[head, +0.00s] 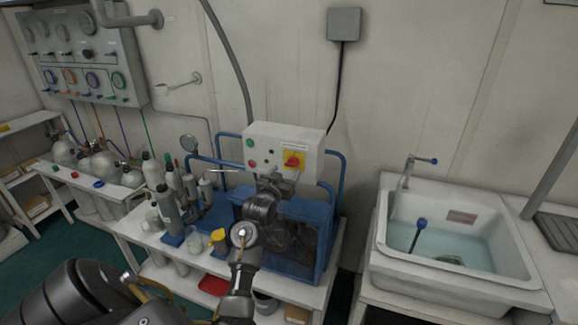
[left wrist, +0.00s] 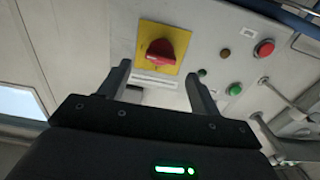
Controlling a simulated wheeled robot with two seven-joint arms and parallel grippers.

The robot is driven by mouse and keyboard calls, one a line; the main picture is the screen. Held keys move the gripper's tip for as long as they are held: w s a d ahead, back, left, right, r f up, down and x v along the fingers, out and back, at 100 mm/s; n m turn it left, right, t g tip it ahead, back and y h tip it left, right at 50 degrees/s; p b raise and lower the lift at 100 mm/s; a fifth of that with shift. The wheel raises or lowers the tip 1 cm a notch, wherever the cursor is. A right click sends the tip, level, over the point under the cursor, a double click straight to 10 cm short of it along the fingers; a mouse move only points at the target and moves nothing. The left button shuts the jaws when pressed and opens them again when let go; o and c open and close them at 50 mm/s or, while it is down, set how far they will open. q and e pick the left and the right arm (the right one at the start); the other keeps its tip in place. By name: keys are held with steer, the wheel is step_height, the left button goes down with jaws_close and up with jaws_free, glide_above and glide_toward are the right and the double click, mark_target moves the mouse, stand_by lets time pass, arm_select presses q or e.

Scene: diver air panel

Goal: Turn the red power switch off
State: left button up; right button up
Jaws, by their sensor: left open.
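The red power switch (head: 293,161) is a rotary knob on a yellow plate, on the front of a white control box (head: 262,146). The switch also shows in the left wrist view (left wrist: 161,50), upper middle, with its handle lying roughly across the picture. My left gripper (left wrist: 160,82) is open and empty, its two fingers pointing at the box just short of the switch and apart from it. In the head view my left gripper (head: 272,178) is small and partly hidden by its own wrist, close under the box. My right gripper is not in view.
Red (left wrist: 264,48) and green (left wrist: 235,89) buttons sit beside the switch. The box stands on a blue-framed machine (head: 318,225) on a white bench. Several grey bottles (head: 168,208) stand to its left. A sink (head: 450,240) with water is at the right.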

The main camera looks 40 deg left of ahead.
mark_target(291, 165)
arm_select(q)
steer(key=shift+p+x, duration=0.3)
steer(key=shift+x, duration=1.6)
steer(key=shift+c, duration=0.4)
steer(key=c, duration=0.9)
